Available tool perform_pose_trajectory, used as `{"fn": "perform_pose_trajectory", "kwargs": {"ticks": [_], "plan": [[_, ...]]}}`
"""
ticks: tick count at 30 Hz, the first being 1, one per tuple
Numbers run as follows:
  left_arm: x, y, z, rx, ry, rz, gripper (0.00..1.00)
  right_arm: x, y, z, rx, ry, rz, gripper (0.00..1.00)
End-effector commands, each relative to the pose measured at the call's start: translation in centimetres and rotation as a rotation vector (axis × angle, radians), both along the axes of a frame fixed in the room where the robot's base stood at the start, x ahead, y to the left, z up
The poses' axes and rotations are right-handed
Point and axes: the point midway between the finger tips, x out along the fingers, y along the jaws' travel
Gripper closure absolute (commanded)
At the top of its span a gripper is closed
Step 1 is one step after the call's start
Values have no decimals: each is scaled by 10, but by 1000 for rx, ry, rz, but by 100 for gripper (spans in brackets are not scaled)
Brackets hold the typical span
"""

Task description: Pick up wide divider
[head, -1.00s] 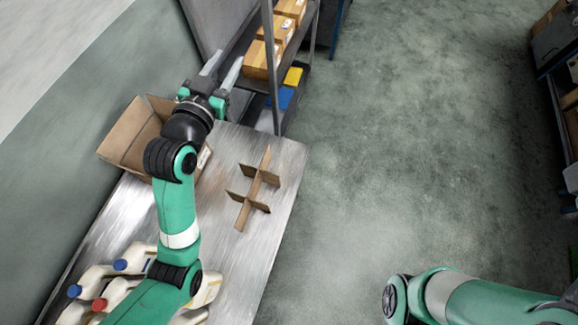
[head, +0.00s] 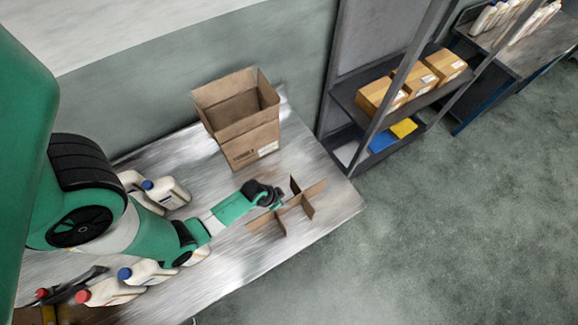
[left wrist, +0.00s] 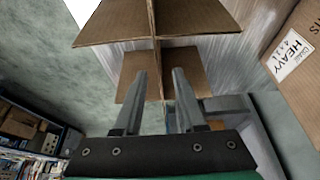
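The wide divider (head: 268,221), brown cardboard panels slotted crosswise, stands on the metal table near its right edge in the head view. My left gripper (head: 280,196) is at the divider's near-box side, low over the table. In the left wrist view the divider (left wrist: 195,62) fills the top middle. There the two fingers of my left gripper (left wrist: 163,85) are apart, with the edge of one panel between them. A gap shows beside that panel, so the fingers do not look closed on it. My right gripper is not in view.
An open cardboard box (head: 250,140) stands on the table (head: 330,205) behind the divider; its labelled side (left wrist: 295,75) is at the right in the wrist view. Several white bottles (head: 168,193) stand or lie at the left. A shelf (head: 350,92) with boxes is beyond the table.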

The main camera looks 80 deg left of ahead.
Motion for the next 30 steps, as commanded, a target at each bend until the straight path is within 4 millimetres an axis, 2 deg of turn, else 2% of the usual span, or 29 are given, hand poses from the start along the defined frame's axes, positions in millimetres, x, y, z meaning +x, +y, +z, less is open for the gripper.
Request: {"fn": "perform_pose_trajectory", "kwargs": {"ticks": [1, 3, 10, 17, 21, 30], "plan": [[4, 1, -20, 0, 0, -1, 60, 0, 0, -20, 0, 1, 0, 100], [9, 3, -29, 0, -1, 0, 60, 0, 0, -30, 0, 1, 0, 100], [13, 4, -33, 0, -1, 0, 60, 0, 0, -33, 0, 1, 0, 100], [28, 6, -68, 0, -2, -1, 60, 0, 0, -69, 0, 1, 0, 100], [34, 8, -78, 0, -1, 0, 60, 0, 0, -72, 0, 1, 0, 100], [34, 8, -78, 0, -1, 0, 60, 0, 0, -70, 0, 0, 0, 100]]}}
